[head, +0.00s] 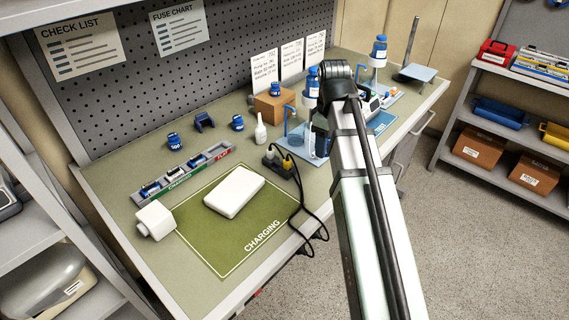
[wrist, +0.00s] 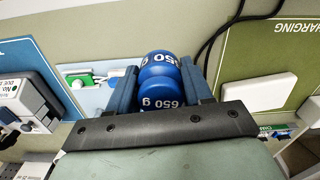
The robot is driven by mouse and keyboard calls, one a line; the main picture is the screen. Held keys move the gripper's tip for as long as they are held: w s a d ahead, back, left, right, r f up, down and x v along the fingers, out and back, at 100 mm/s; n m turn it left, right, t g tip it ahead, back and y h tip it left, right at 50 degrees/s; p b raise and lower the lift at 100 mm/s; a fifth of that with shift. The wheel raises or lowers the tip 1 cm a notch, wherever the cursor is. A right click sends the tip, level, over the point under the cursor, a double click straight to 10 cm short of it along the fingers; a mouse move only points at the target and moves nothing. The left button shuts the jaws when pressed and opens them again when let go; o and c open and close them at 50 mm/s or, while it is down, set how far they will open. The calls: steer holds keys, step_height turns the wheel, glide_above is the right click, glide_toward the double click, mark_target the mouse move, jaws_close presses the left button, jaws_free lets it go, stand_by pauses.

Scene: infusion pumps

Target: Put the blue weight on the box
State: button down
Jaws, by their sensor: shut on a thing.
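My gripper (wrist: 158,85) is shut on a blue weight (wrist: 160,100) with white "650 g" lettering, held between two dark blue fingers. In the head view my arm hides most of the gripper, and I cannot make out the held weight there. The brown box (head: 268,108) stands on the bench left of my arm. A blue weight (head: 275,89) sits on top of it. Another blue weight marked 500 (head: 174,140) and a smaller blue weight (head: 237,123) stand on the bench further left.
A white bottle (head: 261,129) stands in front of the box, near a black socket block (head: 278,160) with cables. A white device (head: 235,191) lies on the green charging mat (head: 210,248). Blue bottles on stands (head: 379,50) rise at the right.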

steer(key=s+a+r+n, duration=0.1)
steer(key=s+a+n, duration=0.15)
steer(key=a, duration=1.15)
step_height(320, 180, up, 2)
steer(key=n, duration=0.1)
glide_above(235, 187)
steer(key=shift+s+r+m, duration=0.1)
steer(key=shift+m, duration=1.05)
steer(key=shift+f, duration=4.9)
steer(key=shift+f, duration=0.15)
steer(key=shift+c, duration=2.4)
jaws_free()
step_height(235, 187, up, 8)
